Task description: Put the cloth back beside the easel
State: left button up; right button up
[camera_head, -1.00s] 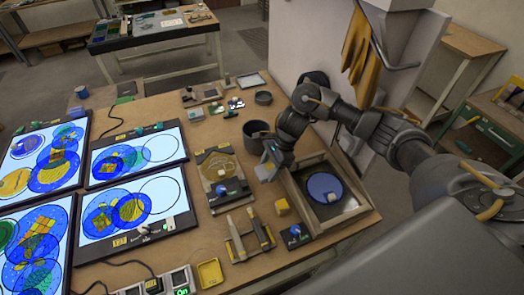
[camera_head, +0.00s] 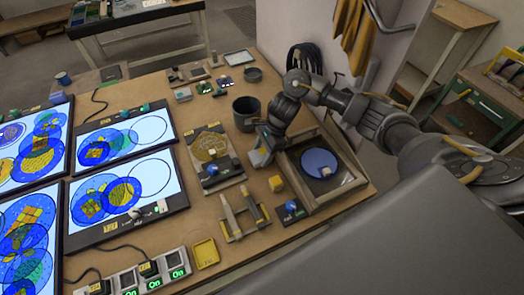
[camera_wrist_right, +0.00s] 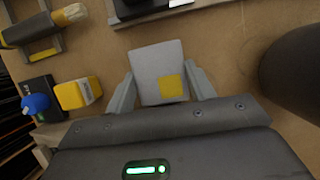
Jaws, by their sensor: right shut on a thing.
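The cloth (camera_wrist_right: 157,62) looks like a small flat light-grey piece with a yellow patch. In the right wrist view it lies between the two fingers of my right gripper (camera_wrist_right: 160,85), which is shut on it. In the head view my right gripper (camera_head: 260,152) is just left of a wooden-framed stand (camera_head: 306,203) with a blue disc, which seems to be the easel. The cloth is mostly hidden there by the gripper. I cannot tell whether it touches the table. My left gripper is not in view.
A dark cup (camera_head: 246,117) stands close behind my right gripper. A yellow block (camera_head: 276,184), a blue-knobbed box (camera_head: 291,209) and a brush rest (camera_head: 243,218) are in front. A patterned plate (camera_head: 211,150) lies to the left. Some bare table (camera_head: 170,262) shows near the front.

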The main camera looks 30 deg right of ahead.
dwell(0.4)
jog(key=shift+b, duration=0.35)
jog(key=shift+f, duration=0.1)
dwell(0.3)
jog(key=shift+f+b, duration=0.15)
jog(key=shift+b, duration=0.5)
jog(key=shift+f+b, duration=0.3)
jog(key=shift+b, duration=0.2)
dwell(0.7)
jog(key=o, duration=0.9)
jog(key=shift+o, duration=0.2)
jog(key=shift+r, duration=0.15)
